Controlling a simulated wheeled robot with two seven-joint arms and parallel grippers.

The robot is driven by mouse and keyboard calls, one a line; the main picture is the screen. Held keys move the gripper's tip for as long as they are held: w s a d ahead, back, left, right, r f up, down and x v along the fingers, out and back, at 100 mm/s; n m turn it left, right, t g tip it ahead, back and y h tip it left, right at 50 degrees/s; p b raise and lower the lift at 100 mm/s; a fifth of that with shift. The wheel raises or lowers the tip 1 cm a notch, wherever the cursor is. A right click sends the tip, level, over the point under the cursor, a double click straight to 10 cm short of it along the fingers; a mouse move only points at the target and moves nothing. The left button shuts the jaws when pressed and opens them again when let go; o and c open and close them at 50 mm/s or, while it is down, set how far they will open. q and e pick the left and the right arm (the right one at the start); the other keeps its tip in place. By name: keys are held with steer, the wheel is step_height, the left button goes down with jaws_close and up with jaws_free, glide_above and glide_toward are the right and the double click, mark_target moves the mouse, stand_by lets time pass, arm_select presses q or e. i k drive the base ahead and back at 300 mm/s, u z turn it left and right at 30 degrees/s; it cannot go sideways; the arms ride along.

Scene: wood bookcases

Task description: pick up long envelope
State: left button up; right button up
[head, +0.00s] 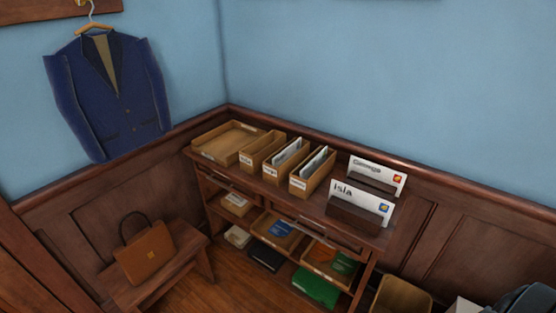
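Two long white envelopes stand upright in dark wood holders at the right end of the bookcase top. The front envelope (362,202) reads "isla" and has a small coloured stamp at its right. The rear envelope (377,174) has a name that may read "George" and an orange-red stamp. The front holder (352,216) hides the lower part of its envelope. Neither of my grippers shows in the head view.
A wooden tray (206,152) and several wooden file boxes, some holding papers (290,152), line the bookcase top. Lower shelves hold trays, books and a green item (316,288). A bench (190,262) with a brown bag (147,254) stands left. A bin (402,294) stands at lower right.

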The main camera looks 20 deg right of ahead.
mark_target(382, 207)
steer(key=u, duration=1.6)
steer(key=k, duration=1.1)
steer(key=z, duration=2.1)
